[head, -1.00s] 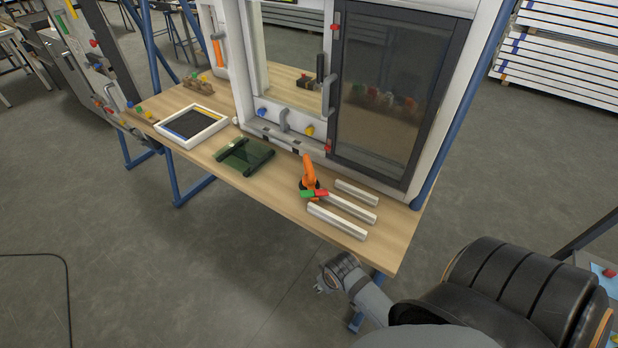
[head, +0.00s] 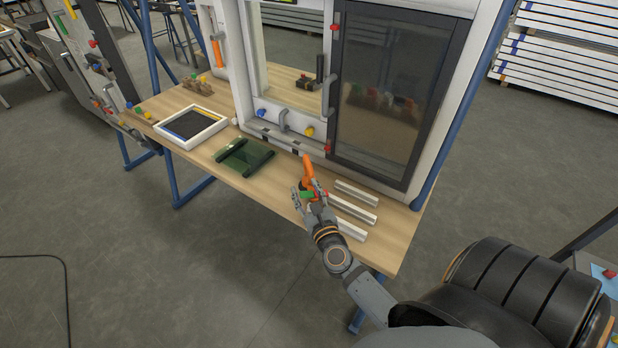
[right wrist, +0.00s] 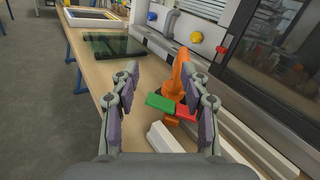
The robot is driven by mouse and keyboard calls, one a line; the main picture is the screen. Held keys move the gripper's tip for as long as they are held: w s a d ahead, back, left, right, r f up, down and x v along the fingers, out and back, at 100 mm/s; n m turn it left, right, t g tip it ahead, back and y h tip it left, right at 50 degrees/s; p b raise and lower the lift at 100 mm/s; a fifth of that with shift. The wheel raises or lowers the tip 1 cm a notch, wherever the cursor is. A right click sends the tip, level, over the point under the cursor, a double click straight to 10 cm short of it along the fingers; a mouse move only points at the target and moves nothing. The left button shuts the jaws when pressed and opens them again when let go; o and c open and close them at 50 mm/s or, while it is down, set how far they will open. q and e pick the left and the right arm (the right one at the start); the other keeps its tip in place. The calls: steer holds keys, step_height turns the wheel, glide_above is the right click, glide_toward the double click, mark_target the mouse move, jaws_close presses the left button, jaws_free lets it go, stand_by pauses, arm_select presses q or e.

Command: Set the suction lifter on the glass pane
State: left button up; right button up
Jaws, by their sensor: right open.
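The orange suction lifter (head: 308,170) stands on the wooden table, with a green and a red part low on it. In the right wrist view the lifter (right wrist: 178,82) is ahead of the fingers, nearer the right one. My right gripper (head: 311,193) is open at the lifter; its fingers (right wrist: 160,108) are apart, and I cannot tell whether they touch it. The dark green glass pane (head: 245,155) lies left of the lifter on two dark strips. It also shows at the upper left of the right wrist view (right wrist: 112,45). My left gripper is not in view.
Several white profiles (head: 352,208) lie right of the lifter. A white-framed tray (head: 217,131) lies left of the pane. The upright window frame (head: 427,100) stands along the table's back. The wooden table (head: 395,248) is bare near its right front corner.

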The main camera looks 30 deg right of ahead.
mark_target(310, 171)
steer(key=d+m, duration=0.1)
steer(key=d+f+m+h, duration=0.1)
steer(key=d+m+g+h, duration=0.1)
steer(key=m, duration=0.1)
steer(key=shift+s+f, duration=0.2)
steer(key=shift+s, duration=0.15)
steer(key=shift+d, duration=0.1)
steer(key=p+x, duration=0.1)
steer(key=x, duration=0.9)
steer(key=shift+w+d+p, duration=0.1)
steer(key=shift+w+p, duration=0.15)
steer(key=shift+p, duration=0.15)
steer(key=shift+s+r, duration=0.1)
steer(key=shift+c, duration=1.3)
jaws_close()
